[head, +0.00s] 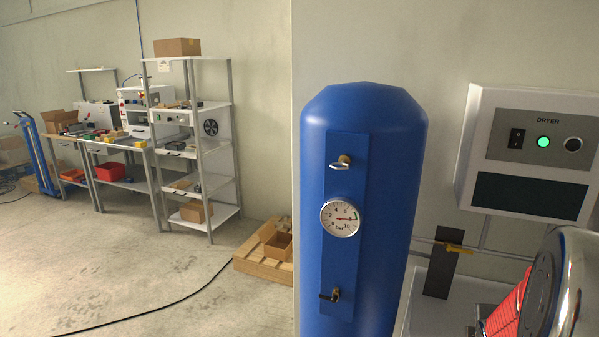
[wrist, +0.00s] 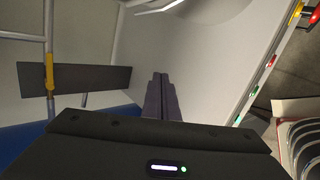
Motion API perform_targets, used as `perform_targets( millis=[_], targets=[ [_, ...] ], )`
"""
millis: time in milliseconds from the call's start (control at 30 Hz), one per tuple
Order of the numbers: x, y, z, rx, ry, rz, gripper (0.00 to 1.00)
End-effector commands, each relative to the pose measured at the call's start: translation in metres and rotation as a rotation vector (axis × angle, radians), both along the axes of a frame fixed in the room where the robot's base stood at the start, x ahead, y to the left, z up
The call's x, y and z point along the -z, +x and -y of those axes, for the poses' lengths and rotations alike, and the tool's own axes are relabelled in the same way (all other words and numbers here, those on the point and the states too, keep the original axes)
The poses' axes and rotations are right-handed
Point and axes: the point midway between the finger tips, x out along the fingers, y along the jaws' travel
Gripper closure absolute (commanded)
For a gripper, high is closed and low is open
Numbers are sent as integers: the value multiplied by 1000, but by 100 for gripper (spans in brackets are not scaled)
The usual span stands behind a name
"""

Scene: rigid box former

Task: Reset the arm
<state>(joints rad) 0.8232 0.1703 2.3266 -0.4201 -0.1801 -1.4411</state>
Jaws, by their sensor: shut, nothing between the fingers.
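My gripper (wrist: 161,76) shows in the wrist view, with its two dark fingers together and nothing between them. Its dark body with a lit status strip fills the bottom of that view. The fingers point at a pale grey surface and touch nothing that I can see. My gripper does not show in the head view, so its place relative to the tank there cannot be told.
A blue tank (head: 366,120) with a gauge (head: 340,217) stands beside a dryer box (head: 535,150). A yellow-handled valve (head: 456,249) is on a pipe, also in the wrist view (wrist: 49,72). Shiny machinery (head: 568,290) is at lower right. Floor (head: 130,275) at left is mostly clear.

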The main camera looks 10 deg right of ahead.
Motion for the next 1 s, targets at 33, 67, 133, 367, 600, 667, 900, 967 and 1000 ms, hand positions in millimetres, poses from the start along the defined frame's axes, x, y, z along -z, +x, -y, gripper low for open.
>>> perform_targets(
  millis=[33,67,133,367,600,667,900,967,1000],
  targets=[
    [-1,-4,-6,48,43,8,100],
    [0,-7,-9,81,72,12,100],
    [0,-13,-18,160,140,24,100],
    [-6,-30,-56,416,343,65,100],
    [-21,-47,-110,676,533,107,100],
    [-27,-51,-126,740,578,117,100],
    [-49,-69,-192,955,734,142,100],
    [-55,-73,-209,996,766,147,100],
    [-58,-77,-219,1021,786,147,100]
  ],
)
